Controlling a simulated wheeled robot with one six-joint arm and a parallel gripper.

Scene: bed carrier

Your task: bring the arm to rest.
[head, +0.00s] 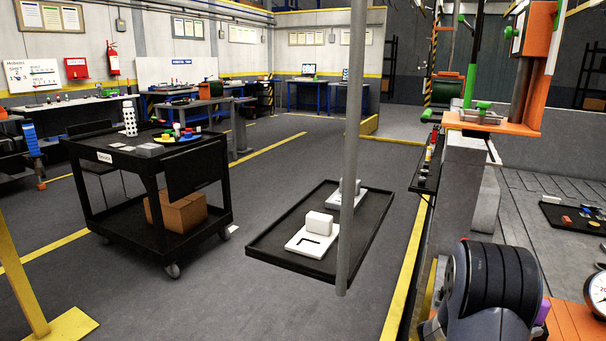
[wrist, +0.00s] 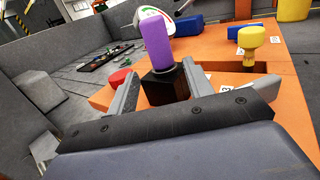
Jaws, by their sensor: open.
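My gripper (wrist: 160,72) is open in the wrist view, its two grey fingers spread apart. In the head view my dark arm (head: 492,285) is at the lower right and hides the gripper. A bit of the purple cylinder (head: 543,312) shows beside it.
An orange surface (wrist: 285,80) lies around the block. It carries a yellow peg (wrist: 250,38), a blue block (wrist: 189,25), a red piece (wrist: 119,77) and a dial gauge (head: 599,290). A black tray (head: 285,225) and a dark cart (head: 150,190) stand farther left.

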